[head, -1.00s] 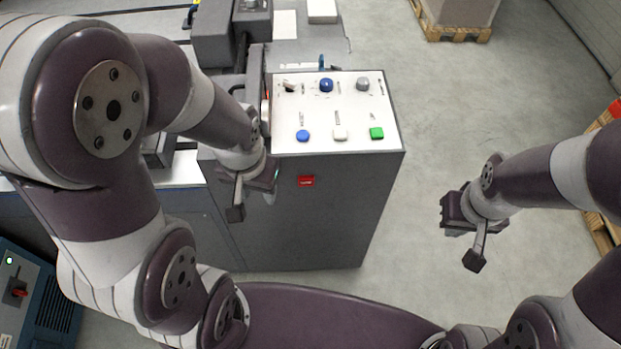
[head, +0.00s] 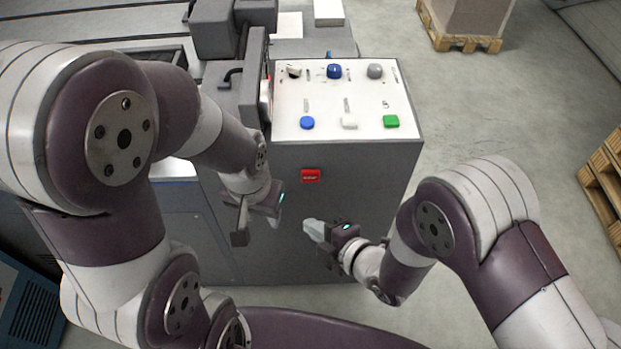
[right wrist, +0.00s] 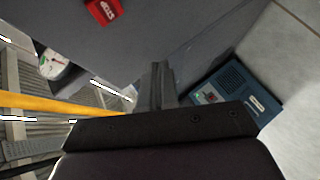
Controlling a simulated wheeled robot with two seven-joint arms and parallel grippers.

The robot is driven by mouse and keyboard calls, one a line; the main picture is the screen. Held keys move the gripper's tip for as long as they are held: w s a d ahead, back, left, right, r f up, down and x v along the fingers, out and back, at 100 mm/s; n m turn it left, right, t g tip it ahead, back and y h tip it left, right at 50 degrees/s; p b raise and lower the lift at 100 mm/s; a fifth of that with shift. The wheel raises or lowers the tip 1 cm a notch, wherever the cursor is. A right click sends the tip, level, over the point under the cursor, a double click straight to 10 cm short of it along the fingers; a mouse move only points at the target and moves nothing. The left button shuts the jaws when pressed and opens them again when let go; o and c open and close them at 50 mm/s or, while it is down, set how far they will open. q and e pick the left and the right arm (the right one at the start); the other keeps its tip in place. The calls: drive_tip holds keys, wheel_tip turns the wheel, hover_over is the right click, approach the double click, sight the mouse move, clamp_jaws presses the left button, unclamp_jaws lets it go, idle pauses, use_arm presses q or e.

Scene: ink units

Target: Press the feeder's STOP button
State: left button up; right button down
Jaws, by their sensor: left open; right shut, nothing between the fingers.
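The red STOP button (head: 310,175) sits on the grey front face of the feeder cabinet (head: 350,220), below the white panel. It also shows at the top of the right wrist view (right wrist: 103,10), with its lettering visible. My right gripper (head: 312,229) is shut and empty, below the button in the head view and apart from it. Its closed fingers show in the right wrist view (right wrist: 158,85). My left gripper (head: 250,220) is open and empty, to the left of the button.
The white top panel (head: 330,100) carries a blue button (head: 307,122), a white button (head: 349,123), a green button (head: 391,121) and several knobs. A blue box (right wrist: 235,90) stands on the floor. Pallets (head: 606,170) lie at right.

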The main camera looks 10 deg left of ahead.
drive_tip(key=shift+w, duration=0.1)
drive_tip(key=b, duration=0.1)
approach(303, 180)
drive_tip(key=shift+w+a+f, duration=0.25)
drive_tip(key=shift+a+f, duration=0.2)
drive_tip(key=shift+a, duration=0.2)
drive_tip(key=shift+w+a+f, duration=0.2)
drive_tip(key=shift+a+f, duration=0.25)
drive_tip(key=shift+a, duration=0.25)
drive_tip(key=shift+w+a+f, duration=0.25)
drive_tip(key=shift+a+f, duration=0.2)
drive_tip(key=shift+a, duration=0.2)
drive_tip(key=shift+w, duration=0.1)
idle(0.3)
drive_tip(key=shift+w+a+b, duration=0.1)
drive_tip(key=shift+w+b, duration=0.25)
drive_tip(key=shift+w+a, duration=0.15)
drive_tip(key=shift+w, duration=0.25)
idle(0.6)
drive_tip(key=shift+s, duration=0.1)
drive_tip(key=shift+s+d, duration=0.25)
drive_tip(key=shift+s, duration=0.5)
